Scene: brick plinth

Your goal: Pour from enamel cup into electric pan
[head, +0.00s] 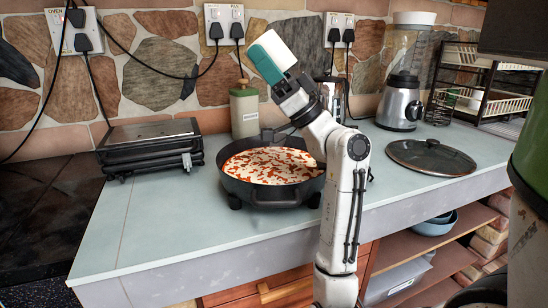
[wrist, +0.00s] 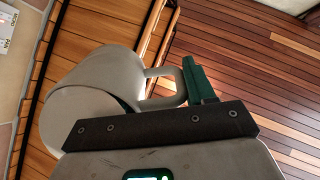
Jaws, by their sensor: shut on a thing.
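The electric pan (head: 272,196) is dark and round and stands on the worktop. Its inside shows a white surface scattered with red pieces. My gripper (head: 268,62) is raised above and behind the pan's rim in the head view, with teal fingers. It is shut on the pale enamel cup (head: 281,47), held high over the pan area. In the wrist view the grey-white cup (wrist: 100,85) fills the left, with its handle against the green finger (wrist: 197,80). The cup's contents are not visible, and its exact tilt is hard to tell.
A black grill (head: 150,145) is to the left. A glass lid (head: 431,157) and a blender (head: 401,95) are to the right, with a wire rack (head: 483,90) beyond. Worktop in front of the grill is clear.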

